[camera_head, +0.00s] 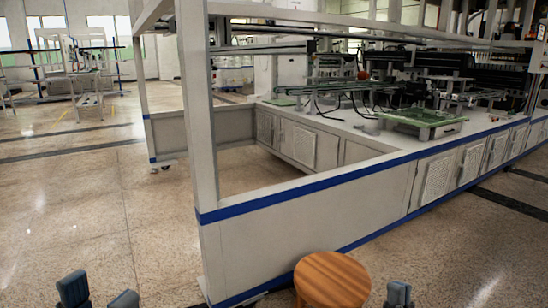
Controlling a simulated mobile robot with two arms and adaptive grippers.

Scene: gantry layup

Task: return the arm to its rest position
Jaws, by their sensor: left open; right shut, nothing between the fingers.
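My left gripper (98,294) shows at the bottom left edge of the head view. Its two dark fingers stand apart with bare floor between them, so it is open and empty. My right gripper (398,294) shows at the bottom edge, right of the wooden stool. Its fingers are together with nothing visible between them. Only the fingertips of both grippers are in view; the arms behind them are hidden below the picture edge.
A round wooden stool (332,281) stands close, just left of my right gripper. Behind it is the white gantry frame with a blue-striped panel (300,222) and an upright post (197,110). A green tray (425,117) lies on the bench. Floor (80,200) at left is clear.

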